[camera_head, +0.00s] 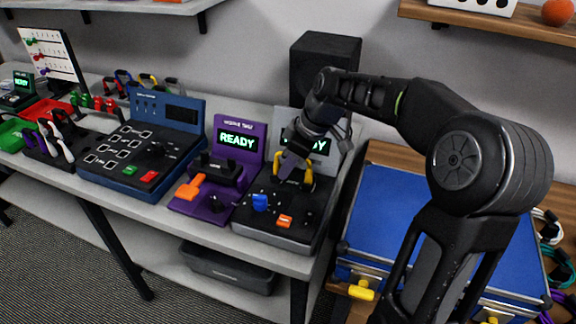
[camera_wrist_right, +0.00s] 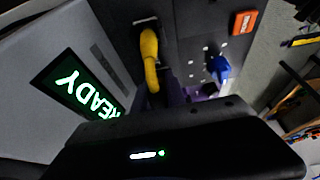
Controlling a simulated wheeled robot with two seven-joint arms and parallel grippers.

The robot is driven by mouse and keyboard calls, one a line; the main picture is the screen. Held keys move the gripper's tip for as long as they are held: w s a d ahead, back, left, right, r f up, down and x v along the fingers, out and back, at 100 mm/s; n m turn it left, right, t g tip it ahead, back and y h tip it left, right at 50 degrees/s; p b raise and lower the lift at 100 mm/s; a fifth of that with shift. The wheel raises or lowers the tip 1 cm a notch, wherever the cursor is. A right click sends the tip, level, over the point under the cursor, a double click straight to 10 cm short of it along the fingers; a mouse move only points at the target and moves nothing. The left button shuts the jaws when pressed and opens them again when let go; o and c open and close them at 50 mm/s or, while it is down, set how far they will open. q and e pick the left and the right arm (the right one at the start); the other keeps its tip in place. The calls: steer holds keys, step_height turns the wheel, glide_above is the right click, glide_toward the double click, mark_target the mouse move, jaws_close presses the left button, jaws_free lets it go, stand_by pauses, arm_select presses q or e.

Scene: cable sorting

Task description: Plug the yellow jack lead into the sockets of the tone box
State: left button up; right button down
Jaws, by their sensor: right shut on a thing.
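The tone box (camera_head: 283,238) appears to be the grey and black device at the right end of the bench. Its lit green screen (camera_wrist_right: 78,86) shows in the right wrist view, and it has a blue knob (camera_head: 260,202) and an orange button (camera_head: 285,221). The yellow jack lead (camera_head: 308,180) arches at its rear panel; in the wrist view the lead (camera_wrist_right: 151,62) runs from a dark end at the panel towards my gripper. My right gripper (camera_head: 291,166) is shut on the lead. The gripped end and sockets are hidden. My left gripper is out of view.
Further left is a blue device (camera_head: 122,184). A black speaker (camera_head: 324,60) stands behind. A blue case (camera_head: 385,215) lies to the right, partly behind my arm.

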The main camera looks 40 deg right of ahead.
steer(key=shift+s+f+b, duration=0.3)
steer(key=shift+f, duration=0.3)
steer(key=shift+s+f+b, duration=0.25)
steer(key=shift+f, duration=0.35)
steer(key=c, duration=1.2)
jaws_free()
steer(key=shift+f, duration=0.1)
steer(key=shift+w+r+p, duration=0.2)
steer(key=shift+r+p, duration=0.25)
steer(key=shift+r, duration=0.1)
steer(key=shift+w+r+p, duration=0.15)
steer(key=shift+r+p, duration=0.3)
steer(key=shift+r, duration=0.05)
steer(key=shift+c, duration=0.3)
steer(key=shift+o, duration=1.1)
steer(key=shift+r, duration=0.3)
steer(key=shift+w+r+p, duration=0.2)
steer(key=shift+r+p, duration=1.9)
steer(key=shift+r, duration=0.9)
